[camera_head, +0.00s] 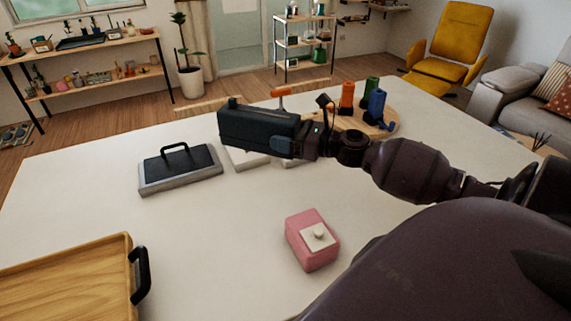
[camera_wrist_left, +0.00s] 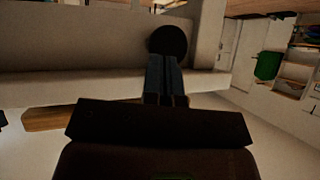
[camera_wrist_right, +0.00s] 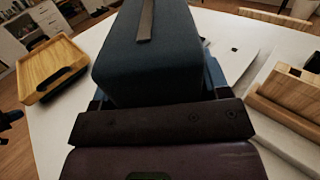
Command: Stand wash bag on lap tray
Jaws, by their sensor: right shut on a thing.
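The wash bag (camera_head: 255,125) is a dark navy box-shaped bag with a strap on top. My right gripper (camera_head: 288,143) is shut on one end of it and holds it above the white table. In the right wrist view the wash bag (camera_wrist_right: 150,60) fills the middle and hides much of the fingers. The lap tray (camera_head: 85,262) is wooden with a raised rim and a black handle, at the near left of the table. It also shows in the right wrist view (camera_wrist_right: 50,70), apart from the bag, with its bare surface. My left gripper (camera_wrist_left: 167,85) looks shut and empty.
A grey block with a black handled top (camera_head: 180,168) stands on the table behind the lap tray. A round wooden board (camera_head: 385,125) holds several coloured items. Table between tray and pink box is clear.

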